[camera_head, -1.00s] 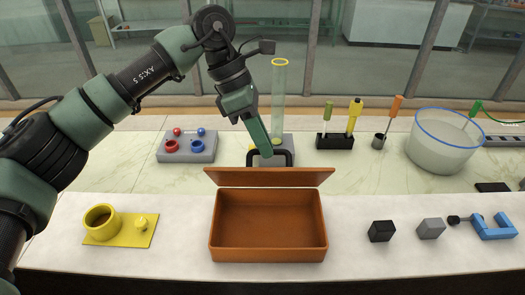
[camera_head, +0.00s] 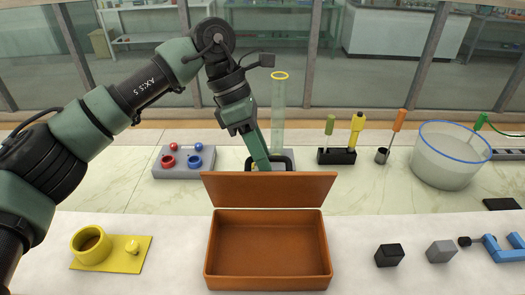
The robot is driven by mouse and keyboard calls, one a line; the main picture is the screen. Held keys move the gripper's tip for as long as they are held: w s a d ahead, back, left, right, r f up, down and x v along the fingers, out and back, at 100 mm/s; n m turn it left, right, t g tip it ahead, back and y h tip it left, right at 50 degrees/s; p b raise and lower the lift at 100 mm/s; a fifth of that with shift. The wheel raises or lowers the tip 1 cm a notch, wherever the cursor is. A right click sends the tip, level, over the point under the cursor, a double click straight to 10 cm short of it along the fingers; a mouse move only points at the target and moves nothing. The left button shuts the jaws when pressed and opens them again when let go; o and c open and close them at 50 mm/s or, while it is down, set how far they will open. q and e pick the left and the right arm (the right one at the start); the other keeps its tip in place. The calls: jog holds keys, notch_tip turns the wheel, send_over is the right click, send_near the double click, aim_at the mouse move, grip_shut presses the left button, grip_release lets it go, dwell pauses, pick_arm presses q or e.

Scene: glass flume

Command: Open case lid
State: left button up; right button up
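The brown case (camera_head: 268,283) stands open and empty on the white front strip of the table. Its lid (camera_head: 268,190) is raised along the back edge, roughly upright, with its inner face toward me. A black handle (camera_head: 288,160) shows just above and behind the lid's top edge, mostly hidden by it. My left gripper (camera_head: 263,164) reaches down to this handle from behind the lid. Its fingertips are partly hidden, so I cannot tell whether they grip the handle. My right gripper is out of view.
A yellow holder (camera_head: 140,262) lies left of the case. Black (camera_head: 389,255) and grey (camera_head: 441,251) cubes and a blue clamp (camera_head: 505,252) lie right. Behind stand a tall glass tube (camera_head: 278,110), a grey block with red and blue parts (camera_head: 184,170) and a glass basin (camera_head: 446,170).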

pick_arm(q)
jog(key=shift+w+d+r, duration=0.1)
jog(key=shift+w+r, duration=0.05)
jog(key=shift+w, duration=0.05)
jog(key=shift+a+r, duration=0.2)
jog(key=shift+r, duration=0.2)
jog(key=b+v, duration=0.1)
jog(key=v, duration=0.6)
jog(key=shift+b, duration=0.3)
jog(key=shift+w, duration=0.15)
